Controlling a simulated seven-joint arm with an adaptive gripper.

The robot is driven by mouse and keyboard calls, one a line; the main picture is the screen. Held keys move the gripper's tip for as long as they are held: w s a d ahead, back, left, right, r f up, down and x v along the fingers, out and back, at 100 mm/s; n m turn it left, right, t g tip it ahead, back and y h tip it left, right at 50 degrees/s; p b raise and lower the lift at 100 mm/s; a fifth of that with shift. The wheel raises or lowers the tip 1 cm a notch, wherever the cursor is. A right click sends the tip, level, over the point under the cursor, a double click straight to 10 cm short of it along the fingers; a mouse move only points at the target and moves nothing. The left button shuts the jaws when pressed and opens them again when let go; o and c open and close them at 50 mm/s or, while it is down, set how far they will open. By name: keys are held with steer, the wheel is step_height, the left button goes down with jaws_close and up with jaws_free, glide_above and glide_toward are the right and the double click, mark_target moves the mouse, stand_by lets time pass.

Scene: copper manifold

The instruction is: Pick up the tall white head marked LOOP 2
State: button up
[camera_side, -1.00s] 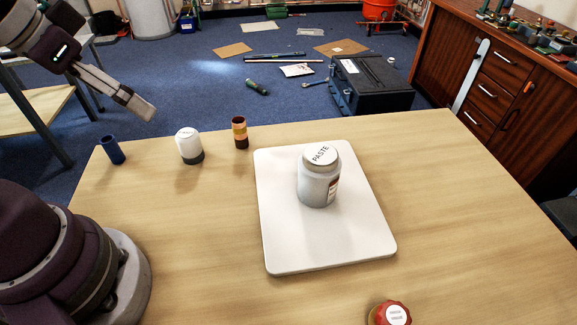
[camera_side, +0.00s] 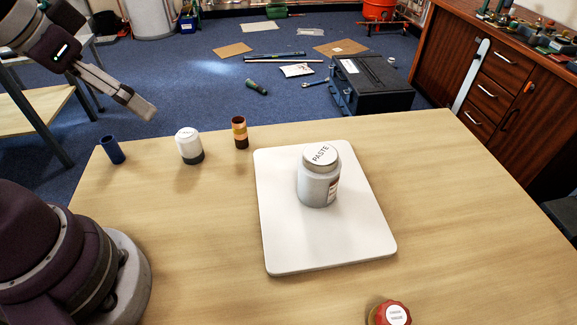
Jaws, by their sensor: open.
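A white head with a dark base (camera_side: 189,146) stands upright on the table at the back left. Its top carries small print that I cannot read, so I cannot tell whether it says LOOP 2. My gripper (camera_side: 146,109) is in the air at the upper left, up and to the left of the white head in the picture. It is open, with nothing seen between its fingers, and apart from everything on the table.
A blue cup (camera_side: 113,150) stands left of the white head, and a brown and tan cylinder (camera_side: 240,132) right of it. A PASTE jar (camera_side: 319,180) stands on a white board (camera_side: 340,246). A red-capped item (camera_side: 390,313) is at the front edge. The table's right side is clear.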

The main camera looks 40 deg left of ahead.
steer(key=shift+c, duration=1.1)
steer(key=n+g, duration=0.6)
steer(key=n, duration=1)
glide_above(186, 133)
step_height(186, 133, down, 10)
steer(key=shift+a+r, duration=0.15)
step_height(186, 133, down, 10)
steer(key=shift+r, duration=0.2)
steer(key=c, duration=1.3)
